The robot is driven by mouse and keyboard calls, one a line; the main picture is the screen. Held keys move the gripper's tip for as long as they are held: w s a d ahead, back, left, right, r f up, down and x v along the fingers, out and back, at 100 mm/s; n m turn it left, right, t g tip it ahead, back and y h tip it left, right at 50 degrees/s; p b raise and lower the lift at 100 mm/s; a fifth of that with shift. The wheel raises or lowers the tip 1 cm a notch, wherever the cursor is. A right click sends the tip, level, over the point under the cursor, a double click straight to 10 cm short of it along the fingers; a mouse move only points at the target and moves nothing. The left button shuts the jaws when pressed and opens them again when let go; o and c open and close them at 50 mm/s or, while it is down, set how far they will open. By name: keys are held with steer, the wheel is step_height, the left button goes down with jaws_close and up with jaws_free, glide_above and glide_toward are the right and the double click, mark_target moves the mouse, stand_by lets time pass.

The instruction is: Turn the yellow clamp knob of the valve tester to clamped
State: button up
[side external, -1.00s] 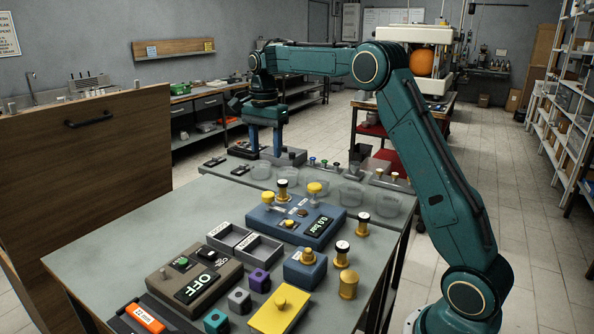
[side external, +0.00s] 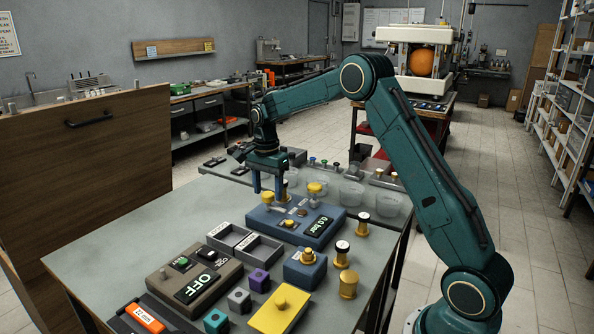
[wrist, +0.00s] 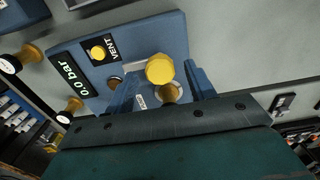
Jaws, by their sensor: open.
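The valve tester (side external: 262,224) is a blue box on the bench with a 0.0 bar display (side external: 320,226), which also shows in the wrist view (wrist: 72,76). My gripper (side external: 269,189) is open, pointing down at that end. In the wrist view its two blue fingers appear on either side of the yellow knob; I cannot tell whether they touch it.
A yellow VENT button (wrist: 98,52) is on the tester. Brass valves (side external: 342,254) stand to the right. Grey trays (side external: 262,247) and an OFF box (side external: 166,285) are in front; clear cups (side external: 351,194) are behind.

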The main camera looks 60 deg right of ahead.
steer(key=shift+f, duration=0.55)
steer(key=c, duration=1)
